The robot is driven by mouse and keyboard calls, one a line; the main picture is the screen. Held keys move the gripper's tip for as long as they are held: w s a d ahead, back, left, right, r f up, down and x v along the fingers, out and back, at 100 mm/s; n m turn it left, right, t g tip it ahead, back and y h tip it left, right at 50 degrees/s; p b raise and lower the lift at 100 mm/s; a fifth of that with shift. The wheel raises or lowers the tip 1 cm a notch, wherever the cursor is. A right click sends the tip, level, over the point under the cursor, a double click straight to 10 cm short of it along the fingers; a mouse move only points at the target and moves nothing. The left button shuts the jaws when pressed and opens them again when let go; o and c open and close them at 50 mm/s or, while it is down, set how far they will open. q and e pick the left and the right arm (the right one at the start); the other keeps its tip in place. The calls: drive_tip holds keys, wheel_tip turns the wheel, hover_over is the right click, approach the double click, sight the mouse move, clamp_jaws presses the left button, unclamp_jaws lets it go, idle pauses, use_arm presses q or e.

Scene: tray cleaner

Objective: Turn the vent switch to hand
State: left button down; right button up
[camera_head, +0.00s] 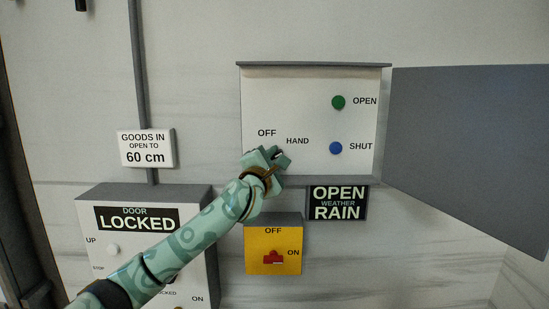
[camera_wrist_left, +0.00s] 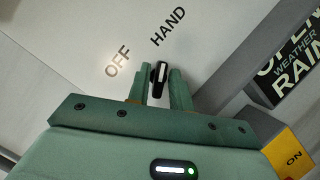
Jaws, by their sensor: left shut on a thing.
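The vent switch is a small black knob (camera_wrist_left: 158,82) with a white line, on the pale panel below the OFF and HAND labels. In the left wrist view its white line points up toward the HAND label (camera_wrist_left: 168,27), away from the OFF label (camera_wrist_left: 118,62). My left gripper (camera_wrist_left: 160,90) is shut on the knob, with one finger on each side of it. In the head view the left gripper (camera_head: 277,157) is at the lower left of the panel (camera_head: 290,95) and mostly covers the knob. My right gripper is in neither view.
A green OPEN button (camera_head: 338,102) and a blue SHUT button (camera_head: 336,148) sit to the right on the panel. The grey cabinet door (camera_head: 470,145) stands open at right. Below are a yellow switch box (camera_head: 255,258), a weather sign (camera_head: 338,203) and the door box (camera_head: 100,265).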

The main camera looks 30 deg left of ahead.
use_arm(q)
drive_tip(key=shift+f, duration=0.1)
drive_tip(key=c, duration=1.5)
unclamp_jaws()
drive_tip(key=b+v, duration=0.5)
drive_tip(key=v, duration=1.1)
drive_tip(key=shift+s+a, duration=0.1)
